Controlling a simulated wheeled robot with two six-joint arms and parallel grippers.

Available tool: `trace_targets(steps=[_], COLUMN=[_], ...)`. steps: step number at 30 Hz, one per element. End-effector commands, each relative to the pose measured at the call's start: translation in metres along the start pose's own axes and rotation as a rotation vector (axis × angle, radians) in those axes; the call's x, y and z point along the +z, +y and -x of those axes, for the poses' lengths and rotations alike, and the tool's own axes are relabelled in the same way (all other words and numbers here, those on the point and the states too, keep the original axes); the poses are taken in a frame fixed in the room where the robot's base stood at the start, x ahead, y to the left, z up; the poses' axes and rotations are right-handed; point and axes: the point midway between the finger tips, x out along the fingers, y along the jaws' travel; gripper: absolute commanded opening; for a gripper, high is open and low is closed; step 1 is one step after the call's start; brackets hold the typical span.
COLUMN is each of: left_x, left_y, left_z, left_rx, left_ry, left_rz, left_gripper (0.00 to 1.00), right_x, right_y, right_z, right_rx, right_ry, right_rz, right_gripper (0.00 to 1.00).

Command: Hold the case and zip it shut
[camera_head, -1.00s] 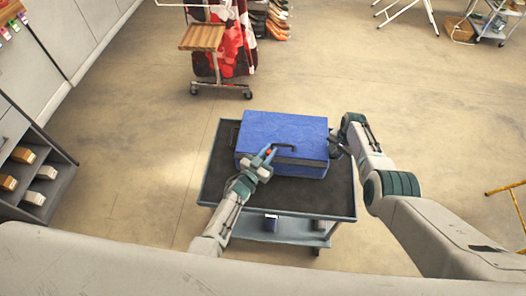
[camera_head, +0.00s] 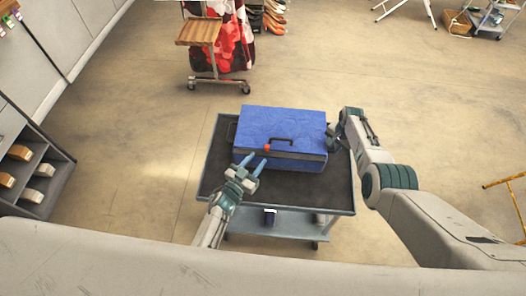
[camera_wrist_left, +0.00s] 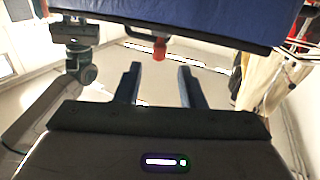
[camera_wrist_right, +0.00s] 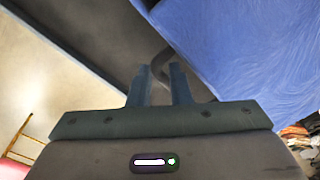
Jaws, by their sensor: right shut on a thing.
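The blue case (camera_head: 284,124) lies flat on the dark-topped cart, its lid down, with a dark band along its front side. My right gripper (camera_wrist_right: 159,75) is shut on a dark curved side handle (camera_wrist_right: 157,62) at the case's right end. The far side is hidden.
The cart (camera_head: 340,206) has a raised rim and a lower shelf. A garment rack (camera_head: 215,55) with red clothing stands behind it. A shoe shelf (camera_head: 40,170) is at the left, and a yellow frame (camera_head: 505,184) at the right. Floor around the cart is clear.

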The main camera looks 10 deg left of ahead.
Motion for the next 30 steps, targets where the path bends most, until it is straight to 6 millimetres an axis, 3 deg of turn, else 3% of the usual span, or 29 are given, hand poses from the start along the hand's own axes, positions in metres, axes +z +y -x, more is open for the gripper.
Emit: trace_targets(steps=[3,7,18,19,22,24,26,30], left_x=[0.0,0.0,0.0,0.0,-0.001,-0.001,-0.002,-0.002], left_y=[0.0,0.0,0.0,0.0,-0.003,-0.012,-0.026,-0.078], left_z=[0.023,0.038,0.045,0.045,0.044,0.042,0.038,0.028], left_rx=[0.0,0.0,0.0,0.0,-0.01,-0.037,-0.082,-0.249], left_ry=[-0.001,0.0,0.001,0.001,-0.002,-0.01,-0.022,-0.066], left_rz=[-0.001,-0.001,0.0,0.0,0.008,0.034,0.077,0.258], left_gripper=[0.36,0.36,0.36,0.34,0.14,0.01,0.0,0.0], right_x=[0.0,0.0,0.0,0.0,0.0,0.0,0.0,0.0], right_y=[-0.001,-0.001,-0.001,-0.001,-0.001,-0.001,-0.001,-0.001], right_z=[0.001,0.001,0.001,0.001,0.001,0.001,0.001,0.001], right_rx=[-0.002,-0.002,-0.002,-0.002,-0.002,-0.002,-0.001,-0.001], right_ry=[0.001,0.0,0.0,0.0,0.0,0.0,0.0,0.0], right_rz=[0.0,0.0,0.0,0.0,0.0,0.0,0.0,0.0], right_gripper=[0.0,0.0,0.0,0.0,0.0,0.0,0.0,0.0])
